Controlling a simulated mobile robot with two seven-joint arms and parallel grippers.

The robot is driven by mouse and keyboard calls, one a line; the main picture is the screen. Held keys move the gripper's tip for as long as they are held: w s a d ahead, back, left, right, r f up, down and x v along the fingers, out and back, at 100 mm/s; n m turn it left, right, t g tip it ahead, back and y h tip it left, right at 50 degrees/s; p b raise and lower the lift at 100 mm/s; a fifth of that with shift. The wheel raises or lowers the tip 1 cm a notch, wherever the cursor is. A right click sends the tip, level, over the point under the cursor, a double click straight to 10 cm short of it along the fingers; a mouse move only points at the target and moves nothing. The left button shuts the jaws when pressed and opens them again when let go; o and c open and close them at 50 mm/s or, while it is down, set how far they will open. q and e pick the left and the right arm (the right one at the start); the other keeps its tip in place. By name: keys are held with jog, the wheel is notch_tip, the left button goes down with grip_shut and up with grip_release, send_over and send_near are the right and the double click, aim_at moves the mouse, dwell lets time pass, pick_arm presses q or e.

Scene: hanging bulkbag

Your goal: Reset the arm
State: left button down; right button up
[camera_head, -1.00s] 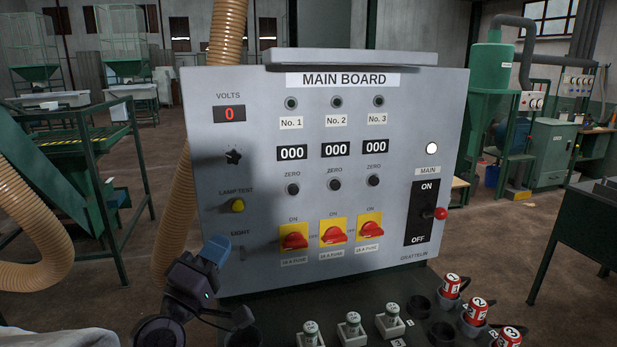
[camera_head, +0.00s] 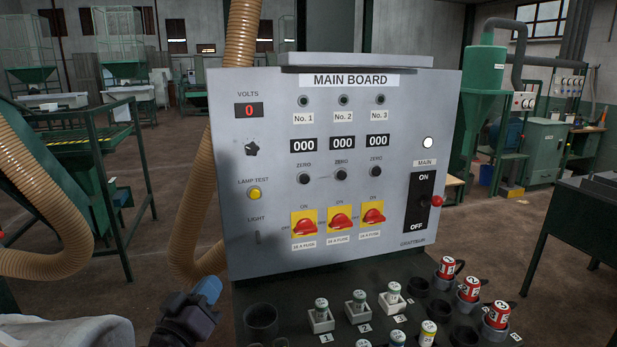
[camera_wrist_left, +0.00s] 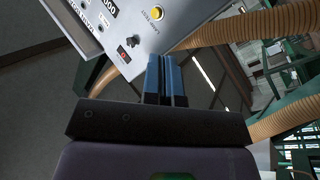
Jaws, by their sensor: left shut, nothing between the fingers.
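My left gripper (camera_head: 207,291) is at the lower left in the head view, with blue fingers, in front of and below the left edge of the grey main board (camera_head: 330,258). In the left wrist view my left gripper (camera_wrist_left: 166,62) is shut and empty, its blue fingers together. The board also shows in the wrist view (camera_wrist_left: 182,22), beyond the fingertips, and I see no contact with it. My right gripper is in neither view.
A dark shelf below the board carries small grey holders with green-topped fuses (camera_head: 357,298) and several red numbered cylinders (camera_head: 468,290). An empty dark cup (camera_head: 261,320) stands near my left gripper. A ribbed tan hose (camera_head: 195,215) runs behind the board's left side.

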pick_arm(q)
jog(key=s+a+f+m+g+y, duration=0.1)
jog(key=s+a+f+g+y, duration=0.2)
jog(key=s+f, duration=0.9)
jog(key=s+a+f+m+g+y, duration=0.2)
jog(key=s+a+f, duration=0.4)
jog(key=s+f, duration=0.6)
notch_tip(320, 180, down, 6)
jog(key=g+y, duration=0.1)
jog(key=g, duration=0.1)
jog(key=shift+s+a+r+g, duration=0.15)
jog(key=shift+s+a+g, duration=0.1)
jog(key=shift+g, duration=0.15)
